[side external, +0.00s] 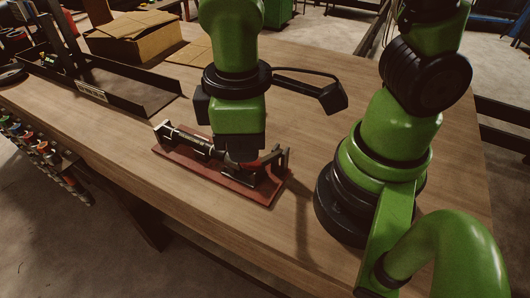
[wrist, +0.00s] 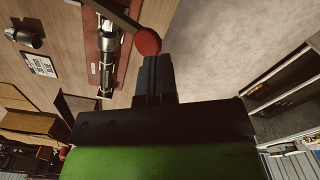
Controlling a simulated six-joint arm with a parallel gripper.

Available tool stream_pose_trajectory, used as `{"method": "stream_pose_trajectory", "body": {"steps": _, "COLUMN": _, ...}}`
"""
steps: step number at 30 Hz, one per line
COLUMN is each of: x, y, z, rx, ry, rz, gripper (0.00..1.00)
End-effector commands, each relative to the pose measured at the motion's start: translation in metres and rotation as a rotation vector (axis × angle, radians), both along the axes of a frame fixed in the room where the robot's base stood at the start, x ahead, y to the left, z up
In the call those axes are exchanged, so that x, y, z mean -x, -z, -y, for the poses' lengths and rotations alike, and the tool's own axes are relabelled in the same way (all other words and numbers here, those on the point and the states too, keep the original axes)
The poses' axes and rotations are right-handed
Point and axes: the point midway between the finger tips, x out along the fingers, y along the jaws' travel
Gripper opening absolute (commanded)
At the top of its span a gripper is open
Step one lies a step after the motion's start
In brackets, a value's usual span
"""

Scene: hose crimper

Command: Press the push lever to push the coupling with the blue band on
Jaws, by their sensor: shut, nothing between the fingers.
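The hose crimper sits on a dark red base plate (side external: 258,194) on the wooden bench. In the wrist view its push lever (wrist: 118,17) is a dark bar ending in a red ball knob (wrist: 147,42). A silver and black cylindrical assembly (wrist: 106,42) lies along the base beside the lever. My gripper (wrist: 155,62) is shut and empty, its fingertips close beside the knob; I cannot tell whether they touch. In the side view my gripper (side external: 240,158) is low over the crimper and hides part of it. I cannot make out the coupling's blue band.
A black tray (side external: 150,95) and a cardboard box (side external: 130,42) stand toward the back left of the bench. A rack of coloured items (side external: 45,153) is at the left front edge. A white label (wrist: 40,64) lies on the bench.

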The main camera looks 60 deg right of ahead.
Motion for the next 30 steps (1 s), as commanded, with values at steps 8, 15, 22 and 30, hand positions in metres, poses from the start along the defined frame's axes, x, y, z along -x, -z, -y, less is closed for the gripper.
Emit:
{"method": "stream_pose_trajectory", "body": {"steps": 8, "x": 0.0, "y": 0.0, "z": 0.0, "rx": 0.0, "ry": 0.0, "rz": 0.0, "gripper": 0.0}}
{"method": "stream_pose_trajectory", "body": {"steps": 15, "x": 0.0, "y": 0.0, "z": 0.0, "rx": 0.0, "ry": 0.0, "rz": 0.0, "gripper": 0.0}}
{"method": "stream_pose_trajectory", "body": {"steps": 22, "x": 0.0, "y": 0.005, "z": 0.0, "rx": 0.001, "ry": -0.001, "rz": -0.001, "gripper": 0.0}}
{"method": "stream_pose_trajectory", "body": {"steps": 30, "x": 0.0, "y": 0.014, "z": 0.0, "rx": 0.001, "ry": -0.001, "rz": -0.002, "gripper": 0.0}}
